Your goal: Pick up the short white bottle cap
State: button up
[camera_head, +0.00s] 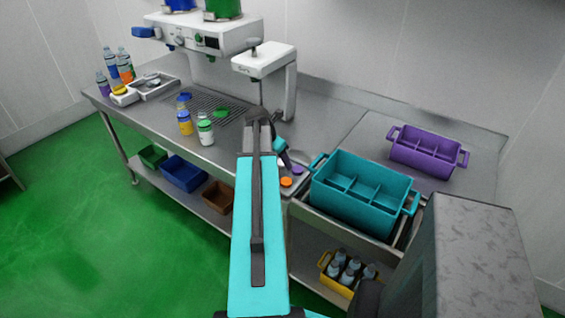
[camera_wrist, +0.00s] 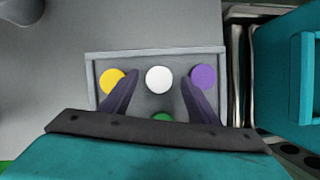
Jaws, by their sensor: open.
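The white cap (camera_wrist: 159,79) is a plain round disc in the middle of the far row of a shallow grey tray (camera_wrist: 150,53) in the wrist view. My gripper (camera_wrist: 161,85) is open, its two dark fingers above the tray on either side of the white cap. Nothing is held between them. A yellow cap (camera_wrist: 111,80) lies to the left and a purple cap (camera_wrist: 204,76) to the right, each partly behind a finger. In the head view, my arm covers part of the tray.
A green cap (camera_wrist: 161,117) lies nearer, partly hidden by my gripper. A teal crate (camera_head: 362,190) stands right of the tray, with a purple crate (camera_head: 426,152) behind it. Bottles (camera_head: 185,122) stand on the counter to the left. An orange cap (camera_head: 286,182) shows in the head view.

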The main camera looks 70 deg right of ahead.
aim_at(280, 163)
dwell(0.4)
jog(key=c, duration=1.1)
jog(key=shift+r, duration=0.25)
jog(key=shift+r+b, duration=0.7)
jog(key=shift+r, duration=0.7)
jog(key=a+b, duration=0.1)
jog(key=a, duration=0.3)
jog(key=w+a+r+b, duration=0.1)
jog(key=a, duration=0.3)
jog(key=w+a+b, duration=0.1)
jog(key=a, duration=0.3)
jog(key=shift+a+r, duration=0.15)
jog(key=shift+a, duration=0.25)
jog(key=a+b, duration=0.1)
jog(key=b, duration=0.1)
jog(key=a+b, duration=0.1)
jog(key=b, duration=0.2)
jog(key=shift+w+a+r+b, duration=0.15)
jog(key=shift+w+a+b, duration=0.15)
jog(key=shift+a+b, duration=0.05)
jog(key=shift+a+r, duration=0.1)
